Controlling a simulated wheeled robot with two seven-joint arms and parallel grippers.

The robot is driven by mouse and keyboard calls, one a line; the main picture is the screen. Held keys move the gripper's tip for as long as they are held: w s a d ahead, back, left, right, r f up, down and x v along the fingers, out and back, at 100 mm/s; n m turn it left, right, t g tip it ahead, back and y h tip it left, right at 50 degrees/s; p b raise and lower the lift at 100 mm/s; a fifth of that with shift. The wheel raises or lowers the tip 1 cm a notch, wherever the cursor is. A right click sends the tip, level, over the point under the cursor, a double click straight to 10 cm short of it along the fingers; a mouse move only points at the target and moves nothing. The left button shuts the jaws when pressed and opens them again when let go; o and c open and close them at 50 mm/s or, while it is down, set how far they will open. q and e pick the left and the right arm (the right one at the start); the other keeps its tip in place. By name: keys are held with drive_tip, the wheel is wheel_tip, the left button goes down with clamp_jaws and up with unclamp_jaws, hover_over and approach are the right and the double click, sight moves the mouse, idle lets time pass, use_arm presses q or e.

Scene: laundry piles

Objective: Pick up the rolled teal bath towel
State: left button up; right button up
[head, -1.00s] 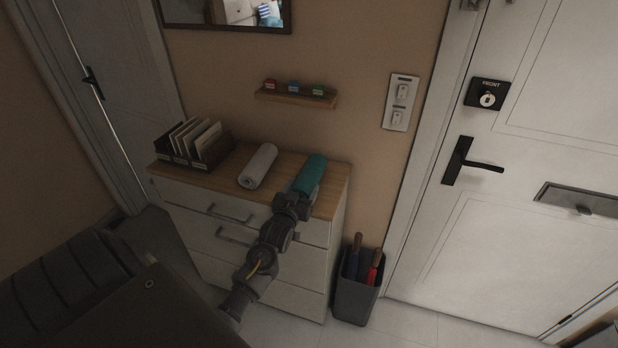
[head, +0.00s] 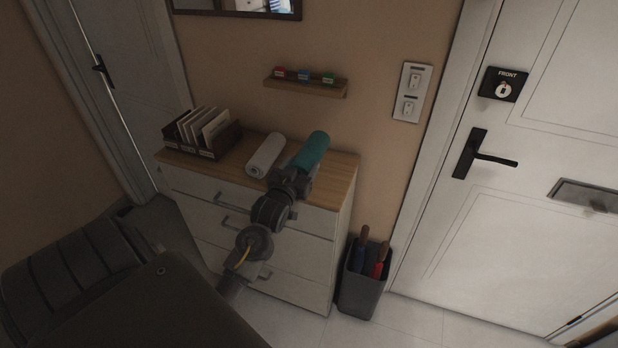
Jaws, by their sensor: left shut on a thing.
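The rolled teal bath towel (head: 313,149) is above the right part of the dresser's wooden top (head: 335,182). My left gripper (head: 301,169) is shut on the near end of the teal roll, and its fingers hide that end. The roll appears raised off the top, its far end pointing up and back toward the wall. A rolled light grey towel (head: 265,155) lies on the top just left of it. My right gripper is not in view.
A dark letter holder (head: 213,144) with envelopes stands on the left of the dresser. A small wall shelf (head: 306,88) with coloured blocks is above. A grey umbrella bin (head: 359,290) stands on the floor right of the dresser, near the white front door (head: 540,240).

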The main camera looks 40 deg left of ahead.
use_arm(q)
drive_tip(key=s+a+r+b, duration=0.1)
drive_tip(key=s+a+r, duration=0.1)
drive_tip(key=s+r, duration=0.4)
drive_tip(key=s, duration=0.5)
drive_tip(key=shift+a+r+b, duration=0.25)
drive_tip(key=shift+r+b, duration=0.05)
drive_tip(key=shift+r, duration=0.05)
